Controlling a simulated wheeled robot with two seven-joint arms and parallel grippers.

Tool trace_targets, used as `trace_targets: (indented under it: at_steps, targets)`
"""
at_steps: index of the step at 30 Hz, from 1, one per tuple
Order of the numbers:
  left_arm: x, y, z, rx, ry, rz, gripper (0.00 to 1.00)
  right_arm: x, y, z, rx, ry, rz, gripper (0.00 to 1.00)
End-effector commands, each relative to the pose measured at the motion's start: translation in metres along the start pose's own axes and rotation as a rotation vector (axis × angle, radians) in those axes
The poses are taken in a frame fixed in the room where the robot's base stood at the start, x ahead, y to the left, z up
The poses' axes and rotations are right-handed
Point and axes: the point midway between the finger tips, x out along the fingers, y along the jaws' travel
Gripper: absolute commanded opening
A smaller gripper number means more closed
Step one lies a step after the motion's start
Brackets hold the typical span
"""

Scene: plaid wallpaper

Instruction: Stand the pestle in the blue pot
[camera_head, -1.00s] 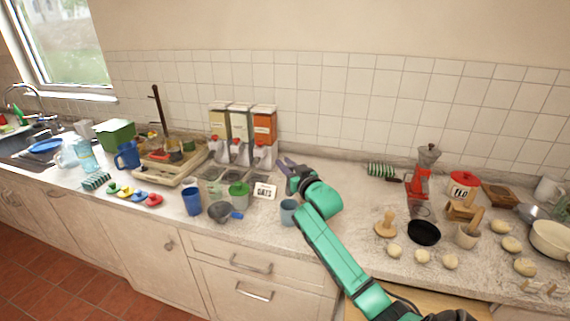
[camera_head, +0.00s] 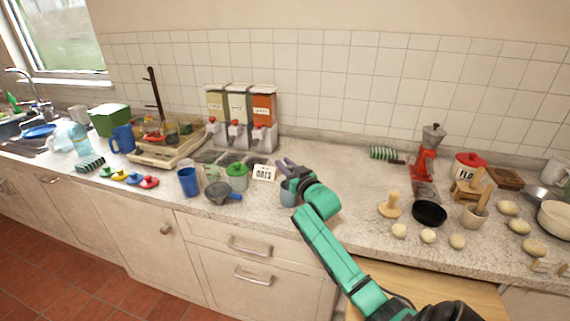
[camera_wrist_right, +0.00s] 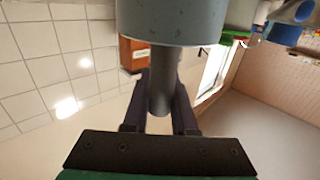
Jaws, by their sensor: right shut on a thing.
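The blue pot (camera_head: 287,196), a plain grey-blue cup shape, stands upright on the counter near its front edge. My right gripper (camera_head: 284,167) is just above it. In the right wrist view, which is upside down, its fingers (camera_wrist_right: 162,103) are shut on the grey pestle (camera_wrist_right: 160,88). The pot (camera_wrist_right: 172,22) fills the top of that view, and the pestle's lower part is hidden behind its wall, so it appears to be inside the pot. How deep it reaches cannot be seen. My left gripper is not in view.
A dark pan with a blue handle (camera_head: 221,193), a green-lidded cup (camera_head: 237,176) and an OATS card (camera_head: 263,173) stand left of the pot. Dispensers (camera_head: 240,118) stand behind.

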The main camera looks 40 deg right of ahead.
Motion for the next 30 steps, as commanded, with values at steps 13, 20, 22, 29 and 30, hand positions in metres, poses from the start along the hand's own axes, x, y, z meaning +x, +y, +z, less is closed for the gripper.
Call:
trace_targets:
  at_steps: [13,20,22,29,30]
  targets:
    - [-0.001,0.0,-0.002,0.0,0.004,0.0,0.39,0.0,0.0,-0.001,0.0,0.001,0.0,0.6]
    - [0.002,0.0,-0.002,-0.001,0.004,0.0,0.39,-0.011,0.0,0.001,0.001,0.0,-0.001,0.6]
    - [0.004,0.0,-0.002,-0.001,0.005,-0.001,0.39,-0.023,0.0,0.002,0.0,-0.001,-0.001,0.6]
    - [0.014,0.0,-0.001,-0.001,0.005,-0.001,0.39,-0.081,-0.001,0.004,0.0,-0.003,-0.001,0.6]
    - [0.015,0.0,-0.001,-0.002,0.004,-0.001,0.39,-0.092,-0.001,0.003,-0.002,-0.002,-0.001,0.6]
